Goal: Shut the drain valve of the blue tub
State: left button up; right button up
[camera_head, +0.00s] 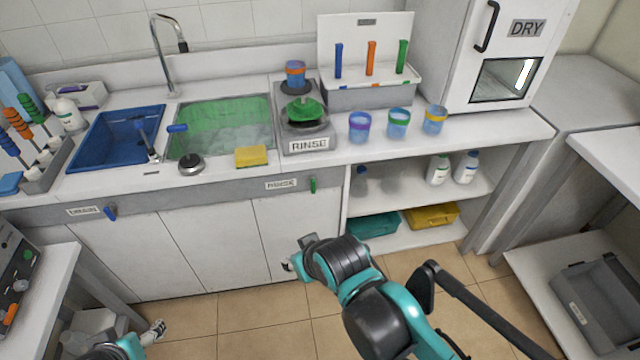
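The blue tub (92,142) is set into the counter at the left. A small blue valve handle (110,213) sits on the grey front panel below it, beside a small white label (83,211). The handle slants slightly, down to the right. My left gripper (154,331) is at the bottom left, low above the floor and well below the blue handle; only a small part shows.
A green basin (225,112) is right of the blue tub, with a green valve handle (313,185) below. A yellow sponge (251,156) lies at the counter's front edge. A side table (45,300) stands at the lower left. The floor ahead is clear.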

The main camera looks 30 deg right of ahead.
pick_arm(q)
jog(key=c, duration=0.7)
jog(key=shift+o, duration=0.2)
jog(key=w+r+p, duration=0.3)
jog(key=w+r, duration=0.5)
jog(key=w, duration=0.4)
jog(key=m+g+h+p, duration=0.2)
jog(key=m+g+p, duration=0.15)
jog(key=p, duration=0.25)
send_over(105, 209)
jog(key=s+a, duration=0.1)
jog(key=s, duration=0.1)
notch_tip(105, 209, down, 10)
jog(key=f, duration=0.1)
jog(key=shift+m+t, duration=0.25)
jog(key=shift+t, duration=0.1)
jog(key=b+x, duration=0.2)
jog(key=x, duration=0.5)
jog(key=shift+a+f, duration=0.1)
grip_shut()
